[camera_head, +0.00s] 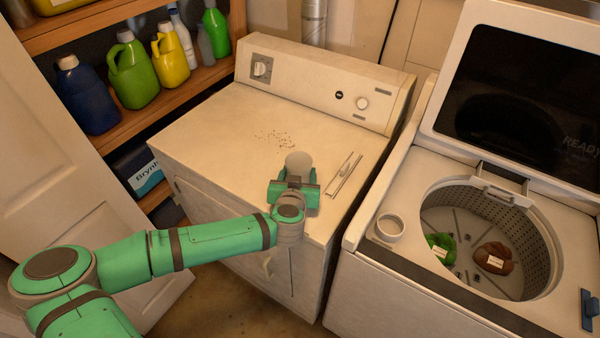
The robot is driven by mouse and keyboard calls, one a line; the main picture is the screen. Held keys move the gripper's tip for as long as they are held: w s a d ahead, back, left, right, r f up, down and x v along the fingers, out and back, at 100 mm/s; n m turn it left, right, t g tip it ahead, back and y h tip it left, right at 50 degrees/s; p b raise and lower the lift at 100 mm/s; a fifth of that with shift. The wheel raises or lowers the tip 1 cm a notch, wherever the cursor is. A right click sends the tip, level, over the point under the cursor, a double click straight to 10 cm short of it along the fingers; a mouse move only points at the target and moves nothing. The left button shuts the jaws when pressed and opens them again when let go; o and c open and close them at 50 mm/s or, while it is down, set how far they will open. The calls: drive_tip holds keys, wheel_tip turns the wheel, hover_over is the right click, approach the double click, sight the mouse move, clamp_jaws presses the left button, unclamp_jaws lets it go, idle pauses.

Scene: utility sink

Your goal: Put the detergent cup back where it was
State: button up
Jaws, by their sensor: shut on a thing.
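A pale, whitish cup (299,162) is at the front part of the dryer top (215,145). My gripper (294,184) reaches it from the front and is shut on it. The gripper hides the cup's lower front, so I cannot tell whether the cup touches the dryer top or is held just above it. The cup looks about upright.
Right of the cup lies a flat, pale slotted piece (345,175) on the dryer top. Dark specks (275,140) lie behind. The open washer (375,258) stands at right, with a round white cup-like fitting (389,228) and items in its drum. Bottles fill the shelf (185,85).

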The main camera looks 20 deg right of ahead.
drive_tip(key=shift+a+f, duration=0.15)
drive_tip(key=shift+a, duration=0.2)
drive_tip(key=o, duration=1.1)
drive_tip(key=shift+d, duration=0.1)
